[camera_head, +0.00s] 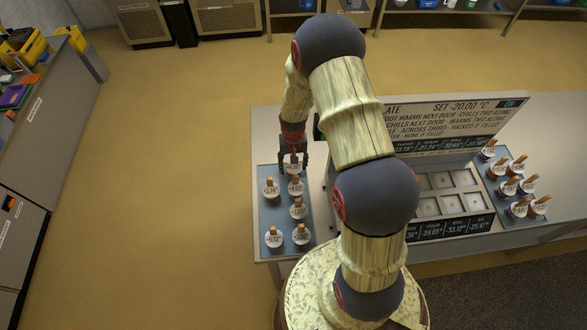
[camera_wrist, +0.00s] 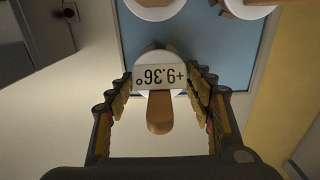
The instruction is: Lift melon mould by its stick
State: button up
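Several small moulds with brown sticks and white temperature tags stand on a blue tray (camera_head: 268,221) at the left of the counter; I cannot tell by name which is melon. My gripper (camera_head: 292,160) points down over the far end of this tray, at one mould (camera_head: 292,168). In the wrist view this mould carries a tag reading +9.36° and its stick (camera_wrist: 160,112) stands between my fingers (camera_wrist: 160,100). The fingers are apart, with a gap on both sides of the stick. The mould's body is mostly hidden by its tag and stick.
Other moulds (camera_head: 297,208) stand close by on the same tray. A second blue tray (camera_head: 493,194) with several moulds is at the right. Between them are square wells (camera_head: 428,207) with a sign panel (camera_head: 450,118) behind, partly hidden by my arm.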

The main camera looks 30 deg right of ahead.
jog(key=c, duration=0.9)
jog(key=shift+r, duration=0.15)
